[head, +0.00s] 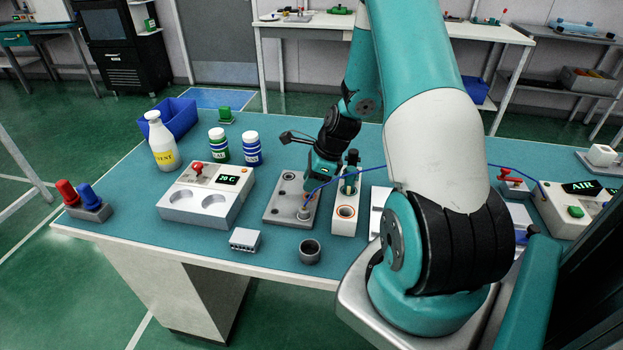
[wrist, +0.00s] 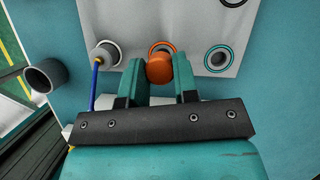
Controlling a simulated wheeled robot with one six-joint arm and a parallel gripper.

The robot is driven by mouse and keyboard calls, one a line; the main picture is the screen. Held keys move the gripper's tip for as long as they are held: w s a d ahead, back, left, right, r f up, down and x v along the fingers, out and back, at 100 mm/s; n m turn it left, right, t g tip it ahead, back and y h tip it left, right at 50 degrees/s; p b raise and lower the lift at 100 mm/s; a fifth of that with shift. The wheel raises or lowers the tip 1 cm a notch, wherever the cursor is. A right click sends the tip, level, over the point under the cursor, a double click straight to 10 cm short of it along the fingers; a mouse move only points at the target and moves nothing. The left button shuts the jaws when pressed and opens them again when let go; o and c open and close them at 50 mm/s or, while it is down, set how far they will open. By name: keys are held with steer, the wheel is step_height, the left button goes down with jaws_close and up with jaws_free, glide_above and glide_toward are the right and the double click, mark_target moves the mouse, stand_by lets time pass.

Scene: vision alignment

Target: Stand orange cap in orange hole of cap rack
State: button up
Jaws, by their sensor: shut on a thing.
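The orange cap (wrist: 158,70) is between the two fingers of my gripper (wrist: 159,82) in the wrist view, and they are shut on it. The cap rack (wrist: 193,62) is a pale plate with ringed holes; it shows as a grey plate in the head view (head: 277,212). The orange-ringed hole (wrist: 163,44) is just beyond the cap, which covers part of it. I cannot tell whether the cap is above the hole or partly in it.
A teal-ringed hole (wrist: 218,58) is right of the cap. A grey cylinder (wrist: 105,54) with a blue cable stands at the rack's near corner. A dark grey cup (head: 310,251) stands in front. A white block (head: 344,226) with an orange-ringed opening is close on the right.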

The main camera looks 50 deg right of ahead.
steer(key=shift+f, duration=0.25)
stand_by(0.3)
steer(key=shift+f+b, duration=0.35)
steer(key=shift+f, duration=0.1)
steer(key=shift+f, duration=0.7)
stand_by(1.1)
steer(key=o, duration=1.4)
steer(key=shift+c, duration=0.2)
steer(key=shift+r, duration=0.15)
steer(key=shift+r+p, duration=3.25)
steer(key=shift+r, duration=0.15)
